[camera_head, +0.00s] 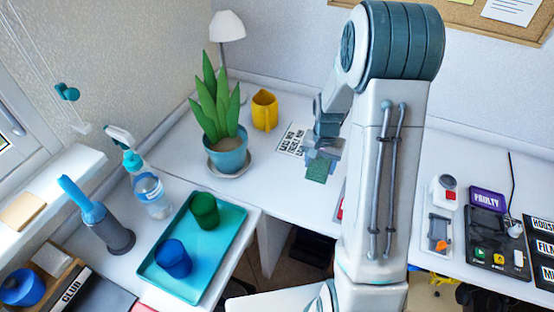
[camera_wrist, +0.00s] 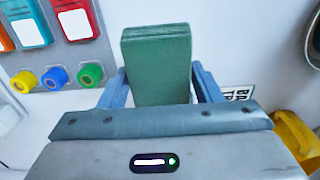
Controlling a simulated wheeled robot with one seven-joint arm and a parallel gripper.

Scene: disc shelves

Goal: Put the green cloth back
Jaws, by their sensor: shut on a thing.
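My gripper (camera_head: 324,152) is shut on the green cloth (camera_head: 318,171), a folded block that hangs below the fingers above the white desk in the head view. In the wrist view, the cloth (camera_wrist: 157,65) stands upright between the two blue fingers of my gripper (camera_wrist: 160,88). Its upper part sticks out past the fingertips. My arm hides part of the desk behind it in the head view.
A teal tray (camera_head: 213,251) holds a green cup (camera_head: 204,210) and a blue cup (camera_head: 173,258). A potted plant (camera_head: 228,153), a yellow pot (camera_head: 264,110) and a spray bottle (camera_head: 151,190) stand left of my gripper. A panel with coloured knobs (camera_wrist: 57,77) shows in the wrist view.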

